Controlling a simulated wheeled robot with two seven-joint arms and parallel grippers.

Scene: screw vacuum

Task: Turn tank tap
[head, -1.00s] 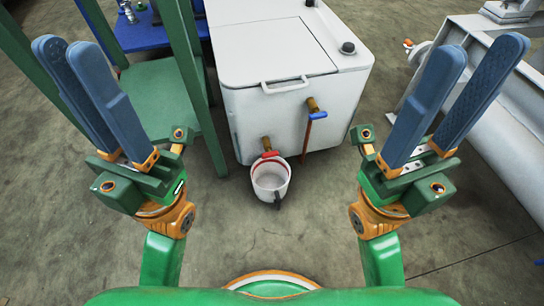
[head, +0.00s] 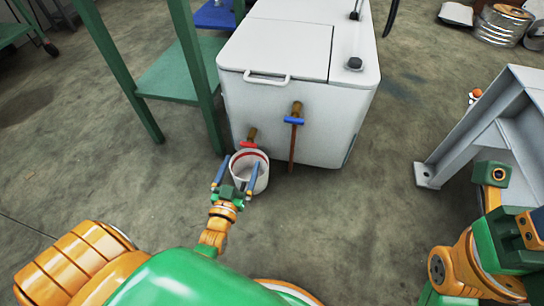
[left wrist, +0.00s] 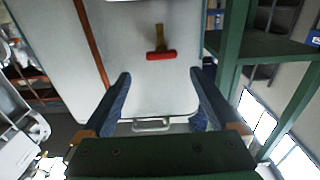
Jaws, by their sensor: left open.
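The white tank (head: 300,95) stands at the centre of the head view. Its lower left tap (head: 249,144) has a red handle, which also shows above the jaws in the left wrist view (left wrist: 160,54). A second tap with a blue handle (head: 294,121) sits higher to the right, above a brown pipe. My left gripper (head: 237,175) is open and empty, its fingers pointing toward the tank, just short of the red tap and over the bucket in the picture. My right gripper's body (head: 510,240) is at the lower right; its fingers are out of frame.
A white bucket (head: 262,180) stands on the floor below the red tap, partly hidden by my left gripper. A green rack (head: 180,75) stands left of the tank. A grey metal frame (head: 485,125) is on the right. Open floor lies between the tank and this frame.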

